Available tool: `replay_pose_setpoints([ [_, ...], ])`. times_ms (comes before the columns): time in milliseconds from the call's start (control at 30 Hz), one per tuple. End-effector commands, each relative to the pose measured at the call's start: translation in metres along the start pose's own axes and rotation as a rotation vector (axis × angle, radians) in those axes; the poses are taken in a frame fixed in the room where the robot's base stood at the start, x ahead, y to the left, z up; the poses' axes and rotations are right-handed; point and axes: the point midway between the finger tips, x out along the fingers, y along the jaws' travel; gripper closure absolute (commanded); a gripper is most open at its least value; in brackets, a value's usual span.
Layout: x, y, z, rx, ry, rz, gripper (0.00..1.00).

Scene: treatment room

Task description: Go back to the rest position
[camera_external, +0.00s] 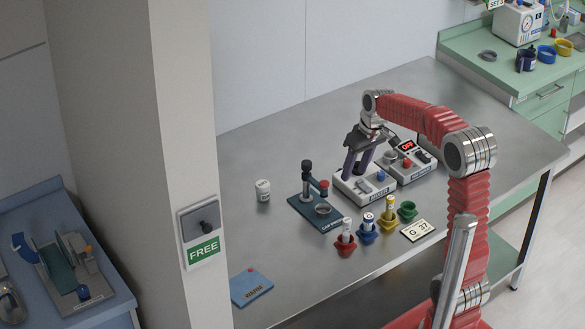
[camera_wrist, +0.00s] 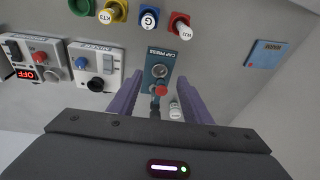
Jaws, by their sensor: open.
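My red arm reaches over the grey metal table (camera_external: 285,150). My gripper (camera_external: 356,172) has purple fingers and points down, above or just behind a white device with a blue knob (camera_external: 381,176). In the wrist view my gripper (camera_wrist: 159,77) has its fingers spread apart, with nothing held between them. The blue-green cap press (camera_external: 304,209) stands to the left of the gripper in the external view. In the wrist view the cap press (camera_wrist: 158,58) shows between and beyond the fingers.
A white device with a red "OFF" display (camera_external: 407,146) stands behind. Red (camera_external: 345,248), blue (camera_external: 367,237), yellow (camera_external: 390,222) and green (camera_external: 407,211) holders stand in front, near a "G 37" card (camera_external: 417,231). A white jar (camera_external: 263,190) and blue pad (camera_external: 251,287) are left.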

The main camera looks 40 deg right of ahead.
Motion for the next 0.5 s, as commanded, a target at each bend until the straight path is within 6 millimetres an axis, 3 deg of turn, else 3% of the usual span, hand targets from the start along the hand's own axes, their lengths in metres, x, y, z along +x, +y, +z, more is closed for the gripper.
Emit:
replay_pose_setpoints([
  [500,-0.025,-0.033,0.110,0.122,0.055,0.074,0.56],
])
